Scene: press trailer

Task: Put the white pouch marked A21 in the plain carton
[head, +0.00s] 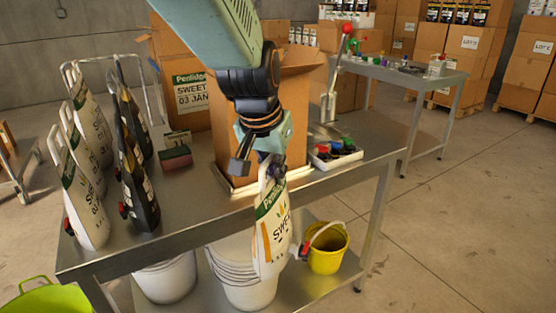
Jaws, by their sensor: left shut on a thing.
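The pouch hangs upright in front of the table's front edge, below the top of the carton. No A21 mark is readable on it. The plain carton (230,155) stands open on the table behind my gripper, its flaps up; my arm hides part of it, and its inside is not visible. My right gripper is not in view.
White pouches (88,205) and dark pouches (140,185) stand at the table's left. A labelled carton (188,95) is behind. A tray of coloured caps (335,153) lies right of the plain carton. White buckets (240,275) and a yellow bucket (327,250) are below.

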